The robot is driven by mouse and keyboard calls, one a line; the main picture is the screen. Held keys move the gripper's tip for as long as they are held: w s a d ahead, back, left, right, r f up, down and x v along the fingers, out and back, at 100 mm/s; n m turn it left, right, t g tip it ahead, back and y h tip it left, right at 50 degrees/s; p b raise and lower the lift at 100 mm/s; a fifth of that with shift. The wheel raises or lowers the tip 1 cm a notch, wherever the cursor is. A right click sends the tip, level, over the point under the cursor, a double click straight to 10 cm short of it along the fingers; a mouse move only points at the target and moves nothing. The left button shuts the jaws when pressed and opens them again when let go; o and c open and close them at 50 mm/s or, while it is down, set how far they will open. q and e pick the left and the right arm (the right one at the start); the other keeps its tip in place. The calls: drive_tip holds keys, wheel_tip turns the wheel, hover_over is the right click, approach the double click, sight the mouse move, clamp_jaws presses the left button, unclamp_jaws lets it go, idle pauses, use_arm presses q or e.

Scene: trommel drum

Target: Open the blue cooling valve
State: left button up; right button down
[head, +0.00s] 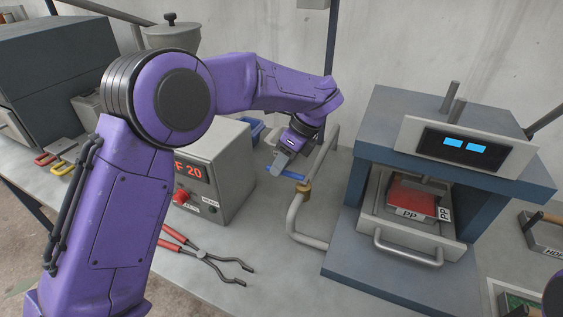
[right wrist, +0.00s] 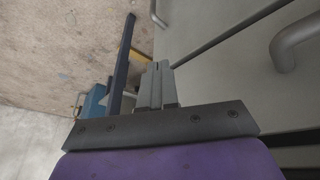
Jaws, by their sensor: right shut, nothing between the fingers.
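The blue cooling valve's lever (head: 289,174) sticks out to the left from a brass fitting (head: 304,190) on a bent grey pipe (head: 294,222). My left gripper (head: 280,163) points down at the lever's outer part, at or just above it. Whether it touches the lever, and how far its fingers are apart, I cannot tell. My right gripper shows in the right wrist view (right wrist: 157,82), its fingers together and empty, away from the valve.
A press (head: 455,180) with a front handle and a red block labelled PP stands right of the pipe. A grey control box (head: 225,170) with a red display is on the left. Red-handled tongs (head: 205,255) lie on the bench in front. A blue bin (head: 258,131) stands behind.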

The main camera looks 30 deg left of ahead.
use_arm(q)
clamp_jaws()
drive_tip(key=shift+w, duration=0.1)
drive_tip(key=w+d+m+t+b, duration=0.1)
drive_tip(key=w+m+t, duration=0.1)
drive_tip(key=m, duration=0.3)
drive_tip(key=w+d+m+t+b, duration=0.1)
drive_tip(key=w+d+m+t, duration=0.1)
drive_tip(key=m, duration=0.3)
drive_tip(key=w+d+m+t+h+b, duration=0.1)
drive_tip(key=d+m+t, duration=0.1)
drive_tip(key=m, duration=0.3)
drive_tip(key=shift+w+m+b, duration=0.3)
drive_tip(key=shift+w+b, duration=0.1)
drive_tip(key=shift+d+m+t+h+p, duration=0.4)
drive_tip(key=shift+d+m, duration=0.3)
drive_tip(key=shift+m, duration=0.5)
